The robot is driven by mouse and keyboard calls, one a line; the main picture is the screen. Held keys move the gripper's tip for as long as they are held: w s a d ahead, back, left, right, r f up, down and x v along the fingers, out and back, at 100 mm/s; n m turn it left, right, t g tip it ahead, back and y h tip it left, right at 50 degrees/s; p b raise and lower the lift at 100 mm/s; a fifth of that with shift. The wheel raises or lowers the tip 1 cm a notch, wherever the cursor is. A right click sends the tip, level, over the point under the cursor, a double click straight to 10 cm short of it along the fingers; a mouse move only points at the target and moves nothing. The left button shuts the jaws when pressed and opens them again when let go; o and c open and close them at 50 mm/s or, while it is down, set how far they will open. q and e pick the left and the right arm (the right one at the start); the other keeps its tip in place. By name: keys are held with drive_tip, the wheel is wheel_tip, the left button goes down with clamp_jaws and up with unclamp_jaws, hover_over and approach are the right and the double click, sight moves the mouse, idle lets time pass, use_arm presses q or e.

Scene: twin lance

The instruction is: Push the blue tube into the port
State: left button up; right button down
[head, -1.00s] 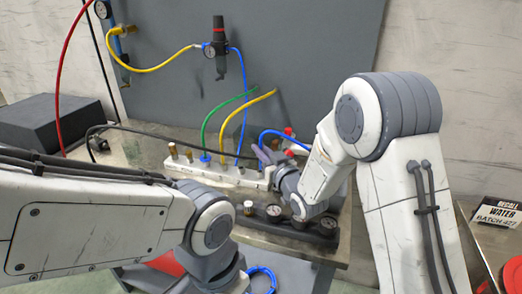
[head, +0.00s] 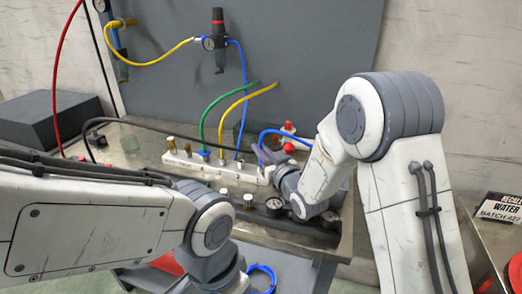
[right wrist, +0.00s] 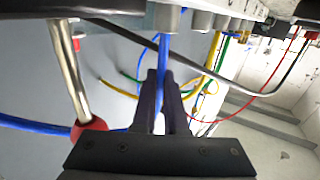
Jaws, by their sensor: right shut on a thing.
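The blue tube (head: 276,132) arcs from the right side of the bench to my right gripper (head: 263,158). In the right wrist view the right gripper (right wrist: 161,75) is shut on the blue tube (right wrist: 163,52), which stands out past its dark fingertips. The tube's end meets or overlaps a grey port fitting (right wrist: 167,20); I cannot tell how deep it sits. The white port block (head: 205,168) lies on the bench, its right end partly hidden by my right gripper. My left arm crosses the lower left, its gripper out of sight.
Green (head: 212,112) and yellow (head: 238,102) tubes rise from the block beside brass fittings. Red knobs (head: 289,139) stand behind my right wrist. A dark gauge strip (head: 290,225) lies in front. A black hose (head: 150,126) crosses behind the block.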

sight(261, 142)
drive_tip(key=shift+f, duration=0.3)
drive_tip(key=c, duration=0.9)
unclamp_jaws()
wheel_tip(261, 142, up, 5)
drive_tip(key=shift+f, duration=0.2)
drive_tip(key=s+d+r, duration=0.2)
drive_tip(key=d, duration=0.1)
drive_tip(key=s+d+r, duration=0.2)
drive_tip(key=d, duration=0.1)
drive_tip(key=s+d+r, duration=0.2)
drive_tip(key=d, duration=0.2)
drive_tip(key=shift+r, duration=0.2)
